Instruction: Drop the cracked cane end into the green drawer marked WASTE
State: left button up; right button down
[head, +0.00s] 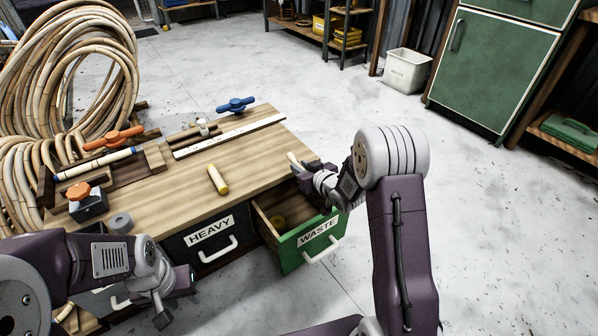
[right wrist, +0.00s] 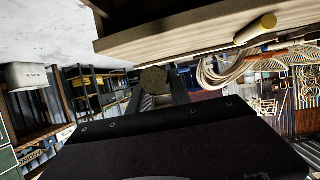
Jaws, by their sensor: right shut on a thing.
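The green drawer marked WASTE (head: 318,236) is pulled open at the bench's right front. A round brownish thing (head: 278,220) lies inside it. My right gripper (head: 303,170) is shut on a short cane piece (head: 294,160), near the bench's right edge, above and behind the open drawer. The piece's round brown end (right wrist: 153,80) shows between the fingers in the right wrist view; I cannot make out a crack. Another short cane piece with a yellow end (head: 217,180) lies on the bench top. My left gripper (head: 174,297) is open and empty, low in front of the bench.
The dark HEAVY drawer (head: 212,236) is beside the green one. The bench top (head: 250,165) holds a white ruler (head: 230,136), blue clamp (head: 237,104), orange clamp (head: 114,138) and grey ring (head: 121,223). Cane coils (head: 70,70) stand left. Floor right of the bench is clear.

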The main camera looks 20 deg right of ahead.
jog(key=shift+d+f, duration=0.1)
jog(key=shift+f, duration=0.15)
notch_tip(320, 180, down, 6)
jog(key=b, duration=0.5)
jog(key=shift+r+b, duration=0.2)
jog(key=shift+b, duration=0.1)
jog(key=c, duration=1.1)
grip_release()
jog(key=shift+s, duration=0.1)
